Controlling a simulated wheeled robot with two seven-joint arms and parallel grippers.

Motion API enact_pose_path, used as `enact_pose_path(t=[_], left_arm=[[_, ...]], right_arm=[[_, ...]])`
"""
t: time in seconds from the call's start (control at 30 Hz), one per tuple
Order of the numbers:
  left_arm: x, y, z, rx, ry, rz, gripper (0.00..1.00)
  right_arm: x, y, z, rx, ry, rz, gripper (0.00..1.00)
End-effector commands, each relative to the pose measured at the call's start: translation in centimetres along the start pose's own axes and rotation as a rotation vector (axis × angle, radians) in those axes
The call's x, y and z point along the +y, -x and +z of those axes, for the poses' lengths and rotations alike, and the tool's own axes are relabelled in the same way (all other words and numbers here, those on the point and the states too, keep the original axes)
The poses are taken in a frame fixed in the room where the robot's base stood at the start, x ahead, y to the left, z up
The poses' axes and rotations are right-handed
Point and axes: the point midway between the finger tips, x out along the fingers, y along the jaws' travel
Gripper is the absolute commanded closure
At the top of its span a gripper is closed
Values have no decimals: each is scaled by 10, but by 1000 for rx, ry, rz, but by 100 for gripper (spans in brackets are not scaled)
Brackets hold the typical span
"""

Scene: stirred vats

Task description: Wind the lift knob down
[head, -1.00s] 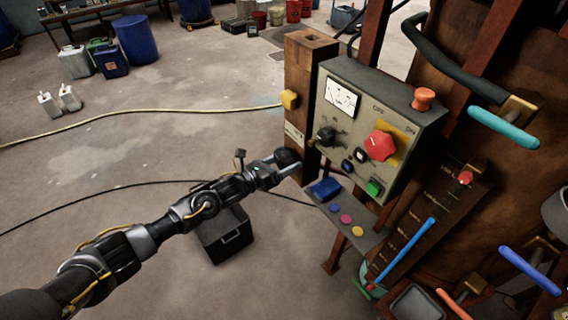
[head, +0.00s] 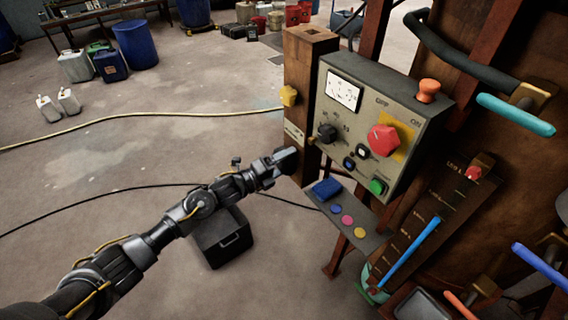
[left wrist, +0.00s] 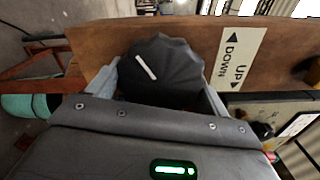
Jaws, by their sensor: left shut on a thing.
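The lift knob (left wrist: 162,78) is black and ribbed with a white pointer line, mounted on the side of a brown wooden post (head: 304,80). In the left wrist view the pointer leans up and to the left. Beside the knob is a white label (left wrist: 240,58) reading UP and DOWN with arrows. My left gripper (head: 286,161) is at the post, its fingers shut on the knob from both sides. In the head view the gripper mostly hides the knob. My right gripper is in neither view now.
Right of the post is a grey control box (head: 372,125) with a red knob, gauge and buttons. Below it is a small shelf (head: 346,216) with coloured buttons. A dark case (head: 222,238) stands on the floor below my left arm. A yellow hose (head: 140,124) crosses the open floor.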

Motion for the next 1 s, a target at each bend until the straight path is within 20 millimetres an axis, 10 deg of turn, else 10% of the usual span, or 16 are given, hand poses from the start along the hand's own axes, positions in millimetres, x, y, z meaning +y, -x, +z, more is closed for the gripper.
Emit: enact_pose_path(t=[1.0], left_arm=[[-4,0,1,0,968,2,44]], right_arm=[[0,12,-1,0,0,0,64]])
